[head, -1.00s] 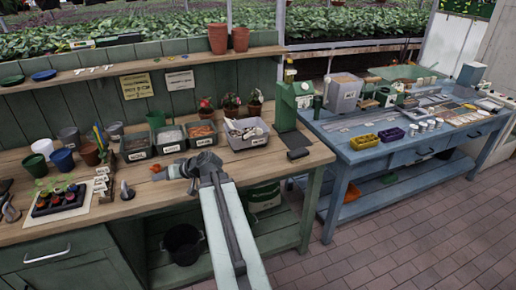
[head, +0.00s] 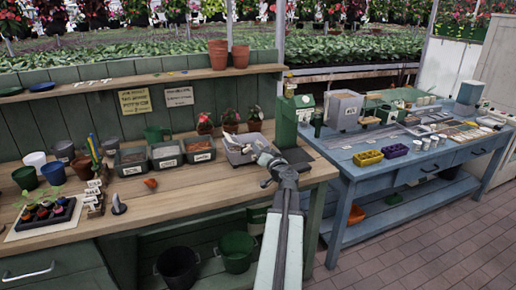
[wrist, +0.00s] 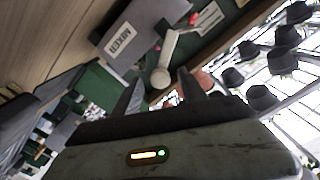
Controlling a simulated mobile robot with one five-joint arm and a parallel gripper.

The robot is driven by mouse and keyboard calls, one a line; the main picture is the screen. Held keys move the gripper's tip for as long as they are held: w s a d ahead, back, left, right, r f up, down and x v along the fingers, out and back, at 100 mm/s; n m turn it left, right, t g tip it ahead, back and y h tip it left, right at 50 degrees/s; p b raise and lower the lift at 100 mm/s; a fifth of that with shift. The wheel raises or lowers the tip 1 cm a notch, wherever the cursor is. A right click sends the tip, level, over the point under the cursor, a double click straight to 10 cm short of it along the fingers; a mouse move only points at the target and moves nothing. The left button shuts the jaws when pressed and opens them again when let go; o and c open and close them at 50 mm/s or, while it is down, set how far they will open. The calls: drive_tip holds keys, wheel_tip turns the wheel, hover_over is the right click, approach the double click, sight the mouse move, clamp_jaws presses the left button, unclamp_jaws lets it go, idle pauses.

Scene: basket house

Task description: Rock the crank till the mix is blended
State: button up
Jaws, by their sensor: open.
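A tall green box-like device (head: 286,122) stands at the right end of the green potting bench. In the wrist view, a pale lever with a round end (wrist: 160,78), which looks like the crank, lies beyond my fingers, roughly in line with the gap between them. My gripper is open and empty, over the bench near the bin and device. Contact with the lever cannot be told. The mix's state is not visible.
Potted plants (head: 230,120) stand behind. The front middle bench is fairly clear.

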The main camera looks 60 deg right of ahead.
drive_tip(key=x, duration=0.3)
clamp_jaws()
drive_tip(key=shift+a, duration=0.1)
idle(1.2)
